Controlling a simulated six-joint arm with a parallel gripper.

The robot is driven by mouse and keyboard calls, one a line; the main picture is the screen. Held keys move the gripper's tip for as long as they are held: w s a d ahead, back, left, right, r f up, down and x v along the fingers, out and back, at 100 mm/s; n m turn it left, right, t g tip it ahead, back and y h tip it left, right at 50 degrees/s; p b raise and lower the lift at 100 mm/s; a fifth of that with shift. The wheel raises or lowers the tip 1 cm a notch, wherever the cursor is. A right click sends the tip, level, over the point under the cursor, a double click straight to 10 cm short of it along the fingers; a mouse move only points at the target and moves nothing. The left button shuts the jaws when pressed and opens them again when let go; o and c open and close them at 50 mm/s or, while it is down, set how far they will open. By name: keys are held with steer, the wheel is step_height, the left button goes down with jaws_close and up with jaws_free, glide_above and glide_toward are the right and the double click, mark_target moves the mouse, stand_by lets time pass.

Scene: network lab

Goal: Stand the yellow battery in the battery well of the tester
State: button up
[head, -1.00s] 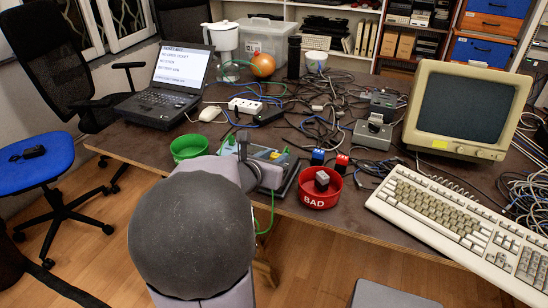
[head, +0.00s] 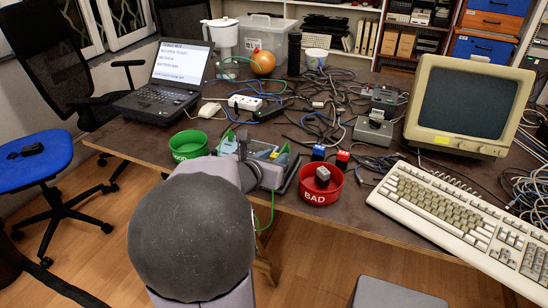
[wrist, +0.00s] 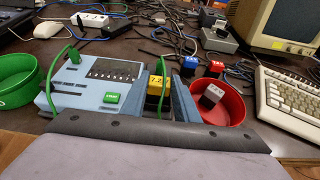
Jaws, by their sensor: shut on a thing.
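The light blue tester (wrist: 92,90) lies in front of me in the wrist view, with a dark display, a green button and green leads. The yellow battery (wrist: 155,88), marked 7.2, stands upright at the tester's right side, beside a blue-grey wall. In the head view my arm covers much of the tester (head: 229,144). The well and the battery's lower end are hidden, so I cannot tell whether it is seated.
The red BAD bin (head: 335,188) stands right of the tester and holds a grey battery (head: 323,174). A blue battery (head: 318,152) and a red one (head: 342,159) stand behind it. The green bin (head: 188,142) is at left. Cables, a keyboard (head: 450,210) and a monitor (head: 465,105) crowd the right.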

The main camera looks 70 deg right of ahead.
steer(key=o, duration=1.2)
steer(key=shift+a, duration=0.1)
steer(key=shift+p+v, duration=0.7)
steer(key=shift+v, duration=2.9)
